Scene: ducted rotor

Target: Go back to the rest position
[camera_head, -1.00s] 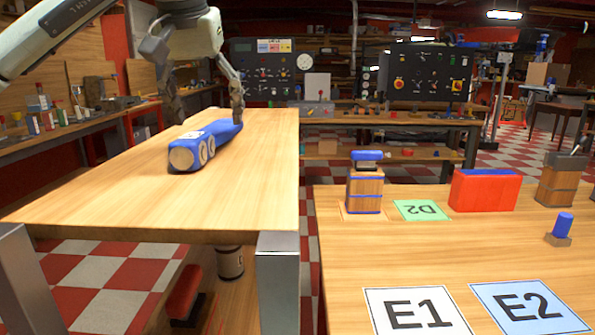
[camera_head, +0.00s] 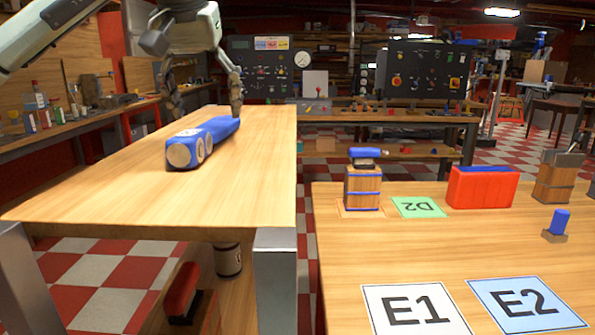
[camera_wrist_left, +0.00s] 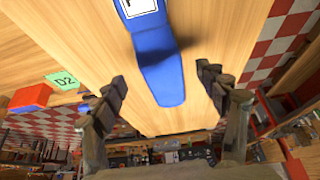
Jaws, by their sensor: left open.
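My left gripper (camera_head: 204,100) is open and empty above the far part of the left wooden table (camera_head: 110,205). Its two dark fingers are spread apart. Below and in front of it lies a blue elongated object (camera_head: 217,127) with round pale discs on its near end and a white label on top. In the left wrist view the blue object (camera_wrist_left: 160,72) lies on the table ahead of the spread fingers (camera_wrist_left: 160,88), apart from them. My right gripper is in neither view.
The right table (camera_head: 420,250) holds a wooden block with blue bands (camera_head: 362,188), a green D2 card (camera_head: 419,207), a red box (camera_head: 482,188), a small blue peg (camera_head: 560,221) and the E1 (camera_head: 415,308) and E2 (camera_head: 525,304) cards. A gap separates the tables.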

